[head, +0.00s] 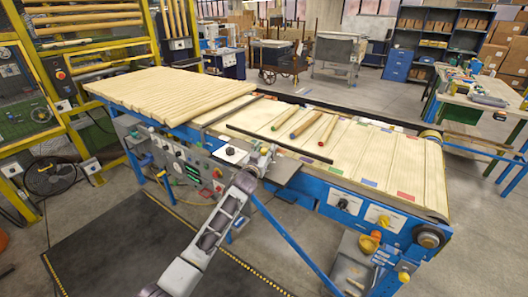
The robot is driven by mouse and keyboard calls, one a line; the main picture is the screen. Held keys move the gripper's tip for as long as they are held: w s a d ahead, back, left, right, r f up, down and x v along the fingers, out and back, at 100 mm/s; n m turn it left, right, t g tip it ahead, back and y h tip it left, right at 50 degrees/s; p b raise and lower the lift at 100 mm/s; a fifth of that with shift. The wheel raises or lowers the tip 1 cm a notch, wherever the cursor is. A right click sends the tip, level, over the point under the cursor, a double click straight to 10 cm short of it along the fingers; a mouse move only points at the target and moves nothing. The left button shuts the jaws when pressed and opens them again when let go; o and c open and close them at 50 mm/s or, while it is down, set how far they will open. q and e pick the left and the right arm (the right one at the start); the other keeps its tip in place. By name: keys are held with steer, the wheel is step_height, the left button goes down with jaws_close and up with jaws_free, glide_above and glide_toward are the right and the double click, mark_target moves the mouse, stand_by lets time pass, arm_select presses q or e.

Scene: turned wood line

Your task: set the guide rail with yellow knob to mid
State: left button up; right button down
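A yellow knob (383,220) sits on a pale plate on the blue front side of the machine, at its right end. A dark guide rail (275,143) lies slantwise across the pale slatted bed (350,150). I cannot tell whether this rail belongs to the yellow knob. My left gripper (266,156) is at the front edge of the bed, beside a grey bracket, well left of the yellow knob. It is small and seen from behind, so its fingers cannot be made out. My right gripper is out of view.
Several turned wooden rods (306,125) with coloured ends lie on the bed. A black knob (342,203) is left of the yellow one. A grey control panel (190,170) is left of my gripper. Planks (165,88) cover the left table. Dark floor mat lies in front.

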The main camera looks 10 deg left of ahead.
arm_select(q)
steer(key=shift+s, duration=0.2)
stand_by(0.3)
steer(key=s+a, duration=0.1)
steer(key=s, duration=1)
steer(key=shift+s, duration=0.3)
stand_by(0.8)
